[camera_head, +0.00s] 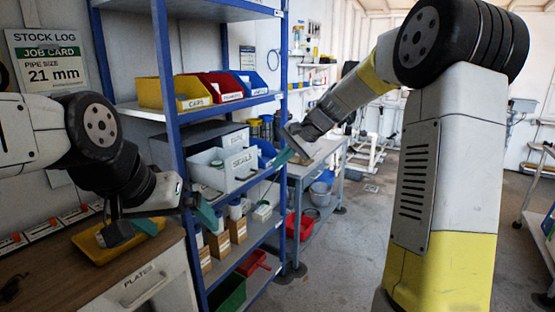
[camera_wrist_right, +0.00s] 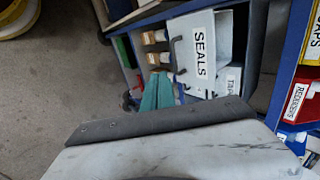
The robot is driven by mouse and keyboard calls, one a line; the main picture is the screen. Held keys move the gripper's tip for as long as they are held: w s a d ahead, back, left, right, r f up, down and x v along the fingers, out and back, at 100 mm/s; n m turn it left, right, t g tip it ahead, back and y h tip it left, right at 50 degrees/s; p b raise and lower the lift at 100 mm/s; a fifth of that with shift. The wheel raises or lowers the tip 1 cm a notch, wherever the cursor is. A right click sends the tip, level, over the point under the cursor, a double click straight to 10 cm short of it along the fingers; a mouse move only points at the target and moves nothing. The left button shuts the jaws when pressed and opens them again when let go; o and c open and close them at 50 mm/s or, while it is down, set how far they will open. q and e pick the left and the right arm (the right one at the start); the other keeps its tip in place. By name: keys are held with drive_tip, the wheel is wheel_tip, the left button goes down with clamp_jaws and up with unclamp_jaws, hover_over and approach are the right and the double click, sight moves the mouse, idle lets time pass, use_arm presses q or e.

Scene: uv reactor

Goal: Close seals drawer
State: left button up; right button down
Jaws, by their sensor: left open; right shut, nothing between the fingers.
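The seals drawer (camera_head: 208,171) is a light grey drawer labelled SEALS, pulled out from a grey cabinet (camera_head: 195,134) on the blue shelf unit. Its open top shows in the head view. In the right wrist view its labelled front (camera_wrist_right: 208,45) has a dark handle (camera_wrist_right: 178,54). My right gripper (camera_head: 281,159) is shut and empty, with teal fingertips just right of the drawer front; they also show (camera_wrist_right: 157,93) in the wrist view. I cannot tell whether they touch it. My left gripper (camera_head: 177,221) is open and empty above the wooden bench at the left.
Yellow (camera_head: 174,92), red (camera_head: 222,87) and blue (camera_head: 252,84) bins stand on the shelf above. Boxes and bottles fill the lower shelf. A blue shelf post (camera_head: 166,120) stands left of the drawer. A yellow tray (camera_head: 100,243) lies on the bench (camera_head: 60,280) under my left gripper.

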sight(240, 168)
drive_tip(key=w+a+r+x, duration=0.1)
drive_tip(key=x, duration=0.8)
drive_tip(key=shift+a+r, duration=0.2)
drive_tip(key=shift+a, duration=0.15)
